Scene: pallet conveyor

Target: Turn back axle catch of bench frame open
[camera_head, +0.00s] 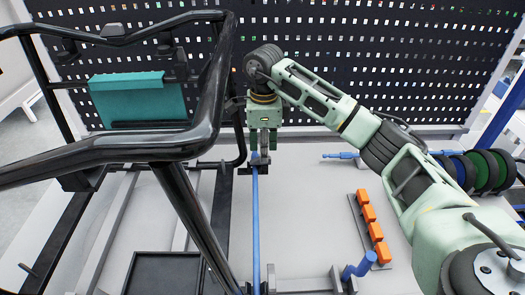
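A blue rod (257,230), which looks like the axle, runs lengthwise down the middle of the view. At its far end is a small dark bracket (244,170), probably the back catch; its open or closed state is too small to tell. My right gripper (263,146) points down right over this far end, and its fingertips are at or just above the bracket. Whether it touches or grips anything is unclear. The black tubular frame (190,143), possibly the bench frame, fills the left side. My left gripper is not in view.
A black perforated panel (400,55) closes off the back. A teal bin (138,100) shows behind the left tubes. Several orange blocks (369,213) stand in a row on the grey surface at right. Coloured discs (483,172) are at far right. A blue cylindrical piece (360,265) sits at the front.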

